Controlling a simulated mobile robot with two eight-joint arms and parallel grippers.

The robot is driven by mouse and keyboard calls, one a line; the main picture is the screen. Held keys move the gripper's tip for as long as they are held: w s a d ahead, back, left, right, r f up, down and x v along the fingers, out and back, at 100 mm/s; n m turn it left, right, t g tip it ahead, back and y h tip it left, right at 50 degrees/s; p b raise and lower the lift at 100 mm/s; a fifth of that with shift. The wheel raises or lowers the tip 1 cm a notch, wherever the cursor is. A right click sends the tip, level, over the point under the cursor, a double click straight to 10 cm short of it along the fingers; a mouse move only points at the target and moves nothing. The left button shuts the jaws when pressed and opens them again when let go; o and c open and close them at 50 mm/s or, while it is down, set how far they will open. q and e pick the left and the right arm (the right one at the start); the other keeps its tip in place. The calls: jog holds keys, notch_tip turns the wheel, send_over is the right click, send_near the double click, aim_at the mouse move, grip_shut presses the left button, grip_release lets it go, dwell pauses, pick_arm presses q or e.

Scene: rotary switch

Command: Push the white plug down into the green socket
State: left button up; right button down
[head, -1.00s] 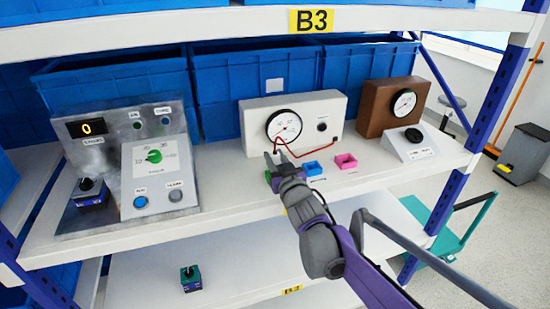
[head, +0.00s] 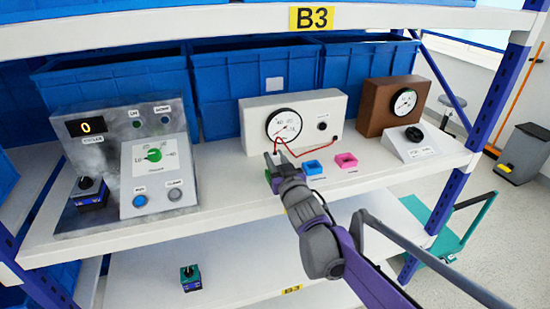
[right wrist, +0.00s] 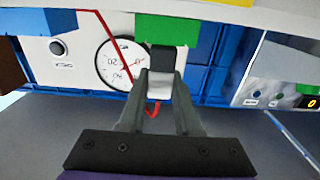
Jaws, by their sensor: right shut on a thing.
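My right gripper (head: 275,163) is over the shelf, in front of the white gauge box. It is shut on the white plug, which shows between the fingers in the right wrist view (right wrist: 159,88). The green socket (right wrist: 167,30) is right at the plug, and only a sliver of it shows beside the gripper in the head view (head: 267,176). A dark part (right wrist: 163,58) lies between the white plug and the socket. I cannot tell how deep the plug sits. My left gripper is not in view.
A blue socket (head: 313,168) and a pink socket (head: 346,160) stand to the right. A red wire (head: 303,147) runs along the white gauge box (head: 254,118). A grey control panel (head: 102,134) is at the left, and a brown gauge box (head: 376,108) at the right.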

jog(key=shift+f+b, duration=0.85)
jog(key=shift+f, duration=0.55)
jog(key=c, duration=0.5)
grip_release()
jog(key=v, duration=1.1)
jog(key=shift+r, duration=0.1)
jog(key=shift+w, duration=0.1)
jog(key=s+d+f+m+g+h+p, duration=0.35)
jog(key=s+d+f+g+h, duration=0.3)
jog(key=s+d, duration=0.55)
jog(key=s+f+g+p, duration=0.1)
jog(key=s+f, duration=0.1)
jog(key=s, duration=0.3)
jog(key=s+d+f+g+p, duration=0.1)
jog(key=s+f+g, duration=0.1)
jog(key=s, duration=0.3)
jog(key=s+d+f+g+y+p, duration=0.1)
jog(key=s+f+g, duration=0.1)
jog(key=s+f, duration=0.2)
jog(key=shift+s+d+f, duration=0.1)
jog(key=shift+s+d, duration=0.05)
jog(key=shift+s, duration=0.8)
